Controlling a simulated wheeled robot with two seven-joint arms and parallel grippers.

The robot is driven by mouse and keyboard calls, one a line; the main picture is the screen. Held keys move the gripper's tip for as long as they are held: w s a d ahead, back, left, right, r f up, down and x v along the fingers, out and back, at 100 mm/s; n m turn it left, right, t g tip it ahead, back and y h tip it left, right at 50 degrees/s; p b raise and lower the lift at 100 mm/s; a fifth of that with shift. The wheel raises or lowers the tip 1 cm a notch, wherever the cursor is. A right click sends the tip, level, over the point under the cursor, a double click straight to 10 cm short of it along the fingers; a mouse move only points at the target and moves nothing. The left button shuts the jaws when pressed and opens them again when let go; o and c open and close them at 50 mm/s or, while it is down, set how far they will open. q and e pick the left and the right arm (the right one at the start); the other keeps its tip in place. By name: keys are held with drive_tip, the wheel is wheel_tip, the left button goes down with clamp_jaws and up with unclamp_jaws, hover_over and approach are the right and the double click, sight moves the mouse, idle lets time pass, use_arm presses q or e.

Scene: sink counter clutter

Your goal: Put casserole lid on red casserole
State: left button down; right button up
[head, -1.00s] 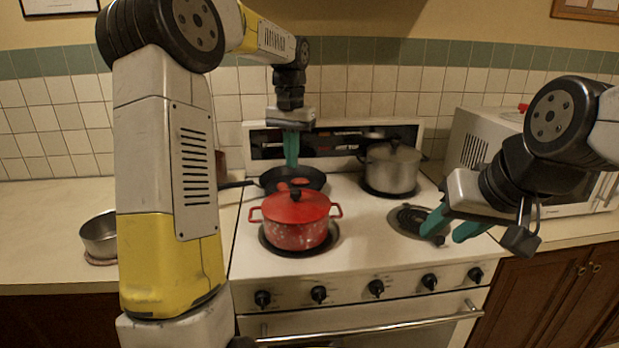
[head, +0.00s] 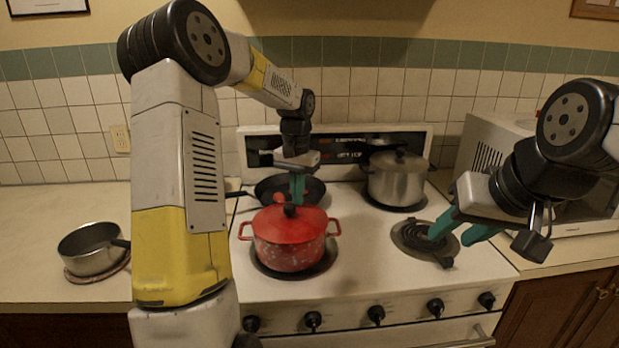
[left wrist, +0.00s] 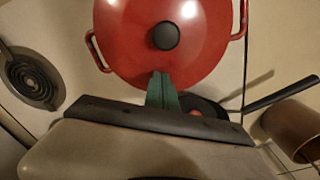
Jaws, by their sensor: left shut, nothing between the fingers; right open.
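The red casserole (head: 290,255) stands on the front left burner of the stove. Its red lid (head: 286,224) with a black knob sits on top, looking level. In the left wrist view the lid (left wrist: 200,45) fills the top middle, with its round black knob in plain sight. My left gripper (head: 297,194) is shut and empty, fingers pointing down just behind the lid's knob; its closed green fingers (left wrist: 162,92) reach the lid's edge in the wrist view. I cannot tell whether they touch it. My right gripper (head: 456,230) is open and empty over the right front burner.
A black frying pan (head: 268,188) is behind the casserole, close to my left gripper. A steel pot (head: 397,180) stands on the back right burner. A small saucepan (head: 86,252) sits on the left counter. A microwave (head: 500,135) is at right.

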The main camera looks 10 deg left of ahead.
sight(290, 214)
use_arm(q)
drive_tip(key=shift+s+a+r, duration=0.15)
drive_tip(key=shift+s+a, duration=0.05)
drive_tip(key=shift+s, duration=0.6)
drive_tip(key=shift+s+a+r, duration=0.1)
drive_tip(key=shift+s+a, duration=0.1)
drive_tip(key=shift+s, duration=0.6)
drive_tip(key=shift+s+a, duration=0.2)
drive_tip(key=shift+s, duration=0.65)
drive_tip(key=shift+w, duration=0.1)
